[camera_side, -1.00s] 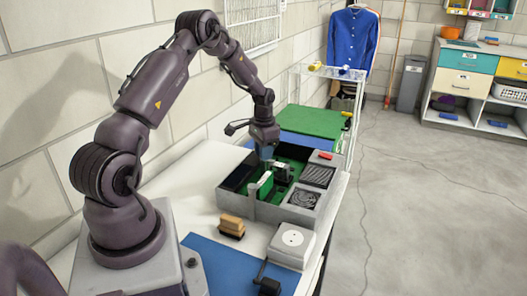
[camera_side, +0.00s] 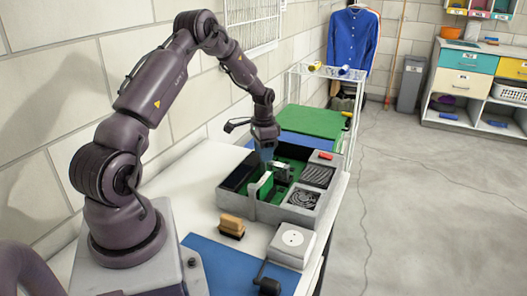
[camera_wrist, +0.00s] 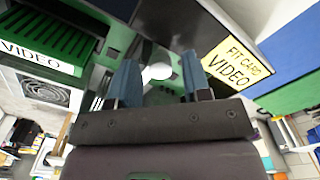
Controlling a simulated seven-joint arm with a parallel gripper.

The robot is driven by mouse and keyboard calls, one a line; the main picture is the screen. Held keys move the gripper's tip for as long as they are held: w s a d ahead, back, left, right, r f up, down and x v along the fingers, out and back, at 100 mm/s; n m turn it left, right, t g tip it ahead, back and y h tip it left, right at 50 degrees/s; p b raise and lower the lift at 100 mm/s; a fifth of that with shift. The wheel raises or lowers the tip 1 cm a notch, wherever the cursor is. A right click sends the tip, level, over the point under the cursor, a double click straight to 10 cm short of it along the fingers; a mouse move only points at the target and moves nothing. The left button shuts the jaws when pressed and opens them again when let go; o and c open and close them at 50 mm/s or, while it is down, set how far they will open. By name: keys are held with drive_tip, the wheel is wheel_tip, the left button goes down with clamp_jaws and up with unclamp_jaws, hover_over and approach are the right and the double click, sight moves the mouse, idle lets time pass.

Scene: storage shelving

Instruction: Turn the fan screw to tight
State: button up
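My gripper (camera_wrist: 160,82) shows two blue fingers spread apart in the wrist view, with nothing clamped between them. A pale round part (camera_wrist: 157,72) shows beyond and between the fingertips; I cannot tell whether it is the fan screw. In the side view my gripper (camera_side: 267,154) points down at the back of a grey open case (camera_side: 268,213) with a green board inside. The fan screw cannot be made out in the side view. A round fan grille (camera_side: 302,198) sits at the case's front right corner, and a grille shows at the left of the wrist view (camera_wrist: 45,91).
A green upright card (camera_side: 265,187) and dark parts stand inside the case. A yellow "FIT CARD VIDEO" label (camera_wrist: 236,63) is right of the fingers. A brown block (camera_side: 232,226), a white box (camera_side: 292,243) and a blue mat (camera_side: 225,265) lie in front of the case.

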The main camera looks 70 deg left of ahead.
drive_tip(key=shift+r, duration=0.1)
wheel_tip(320, 180, up, 13)
drive_tip(key=shift+f, duration=0.1)
idle(0.6)
drive_tip(key=s+d+r+t, duration=0.2)
drive_tip(key=s+d+r, duration=0.2)
drive_tip(key=d, duration=0.6)
drive_tip(key=s+d+r+t, duration=0.1)
drive_tip(key=s+d+r, duration=0.4)
drive_tip(key=d, duration=0.5)
drive_tip(key=s+d+r+t, duration=0.2)
drive_tip(key=s+d+r, duration=0.2)
drive_tip(key=s+d, duration=0.3)
drive_tip(key=shift+s+d+r+t, duration=0.1)
drive_tip(key=shift+d+r+t, duration=0.1)
drive_tip(key=shift+d, duration=0.85)
drive_tip(key=shift+s+d+r+t, duration=0.1)
drive_tip(key=shift+d+r, duration=0.1)
drive_tip(key=shift+d, duration=0.85)
